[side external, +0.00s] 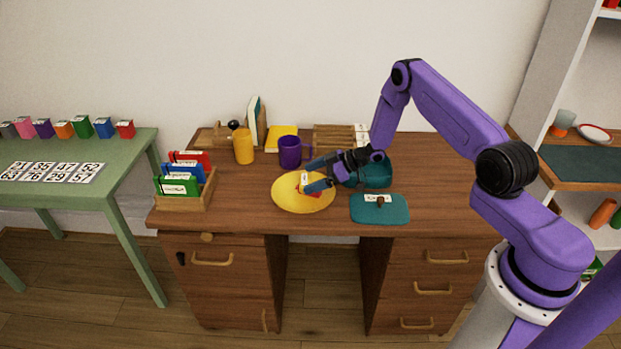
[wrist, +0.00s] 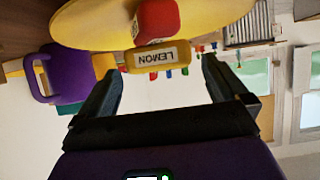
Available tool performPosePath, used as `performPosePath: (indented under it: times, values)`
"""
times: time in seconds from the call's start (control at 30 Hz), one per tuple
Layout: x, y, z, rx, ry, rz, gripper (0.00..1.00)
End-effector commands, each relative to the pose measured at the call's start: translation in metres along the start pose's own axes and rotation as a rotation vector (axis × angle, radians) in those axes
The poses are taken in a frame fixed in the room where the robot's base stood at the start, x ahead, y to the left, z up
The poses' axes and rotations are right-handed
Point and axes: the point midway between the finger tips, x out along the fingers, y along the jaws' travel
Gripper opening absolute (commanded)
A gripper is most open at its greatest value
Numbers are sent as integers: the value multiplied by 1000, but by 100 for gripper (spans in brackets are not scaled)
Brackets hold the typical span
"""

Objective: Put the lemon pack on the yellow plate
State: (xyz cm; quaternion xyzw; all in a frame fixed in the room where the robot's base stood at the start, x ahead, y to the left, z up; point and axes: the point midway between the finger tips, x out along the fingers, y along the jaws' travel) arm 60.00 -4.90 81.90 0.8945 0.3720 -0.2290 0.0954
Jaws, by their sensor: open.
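In the side external view a small white label (side external: 304,177) shows there, at the yellow plate (side external: 288,199). The plate also shows at the top of the wrist view (wrist: 95,25). A red block (wrist: 156,20) is on the plate, close to the pack. My gripper (side external: 310,176) is low over the plate, its fingers open on either side of the pack (wrist: 160,75). I cannot tell whether the pack's underside touches the plate.
A purple mug (side external: 290,153) stands behind the plate and a yellow cup (side external: 243,147) is further left. A teal lidded item (side external: 380,209) is at right and a teal container (side external: 372,173) behind my wrist. A wooden file rack (side external: 187,196) is at left. The desk's front middle is clear.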

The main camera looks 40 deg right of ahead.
Motion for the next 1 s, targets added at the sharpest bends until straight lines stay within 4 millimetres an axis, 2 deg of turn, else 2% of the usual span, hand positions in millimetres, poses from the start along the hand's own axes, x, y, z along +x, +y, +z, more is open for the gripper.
performPosePath:
  times: [0.3, 0.5, 0.77, 0.9, 1.0]
  values:
    - [-64, 2, 0, 2, 1, 6, 100]
    - [-95, 1, 0, 1, 2, 3, 100]
    - [-110, 0, 0, 0, 2, 1, 100]
    - [-107, 0, -4, -12, -14, 4, 100]
    - [-99, 0, -18, -46, -61, 20, 100]
